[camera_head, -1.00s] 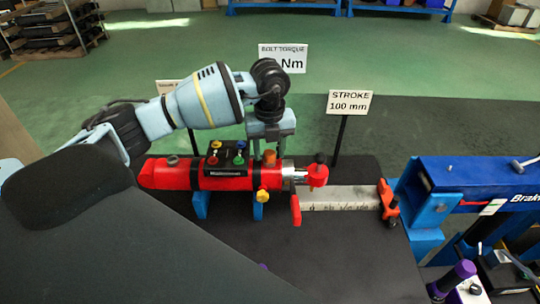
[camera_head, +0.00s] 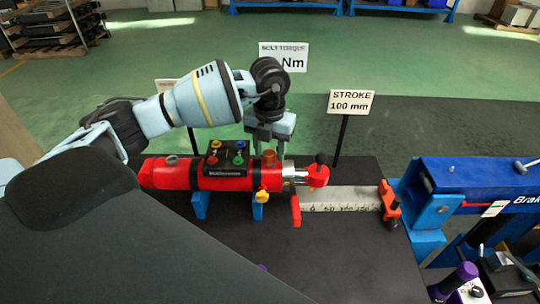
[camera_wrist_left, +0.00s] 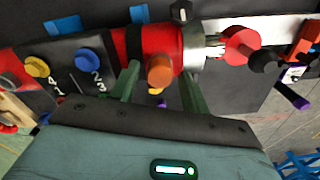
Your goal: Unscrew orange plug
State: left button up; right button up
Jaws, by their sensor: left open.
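The orange plug (camera_head: 269,158) stands upright on top of the red cylinder (camera_head: 225,183), near its right end. In the left wrist view the plug (camera_wrist_left: 160,72) shows between my two green fingers. My left gripper (camera_head: 269,148) is open and points down just above the plug, one finger on each side with gaps between. The fingers do not appear to touch the plug, and their exact height beside it is hard to tell. My right gripper is not in view.
A black valve box (camera_head: 225,158) with coloured knobs sits on the cylinder left of the plug. A yellow knob (camera_head: 262,196) sticks out in front. A silver rod end with a red clevis (camera_head: 317,176) is at right. Signs (camera_head: 350,103) stand behind, and a blue jack (camera_head: 480,180) is at far right.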

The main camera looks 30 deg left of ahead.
pick_arm(q)
jog(key=m, duration=0.3)
jog(key=shift+f, duration=0.1)
jog(key=shift+m, duration=1)
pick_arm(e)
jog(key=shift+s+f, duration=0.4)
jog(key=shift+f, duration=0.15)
pick_arm(q)
jog(key=m+b, duration=0.1)
jog(key=m, duration=0.2)
jog(key=shift+m, duration=1)
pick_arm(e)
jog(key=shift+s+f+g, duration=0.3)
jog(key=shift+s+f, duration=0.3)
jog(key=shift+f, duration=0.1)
pick_arm(q)
jog(key=m+b, duration=0.1)
jog(key=m, duration=0.2)
jog(key=shift+m, duration=1.1)
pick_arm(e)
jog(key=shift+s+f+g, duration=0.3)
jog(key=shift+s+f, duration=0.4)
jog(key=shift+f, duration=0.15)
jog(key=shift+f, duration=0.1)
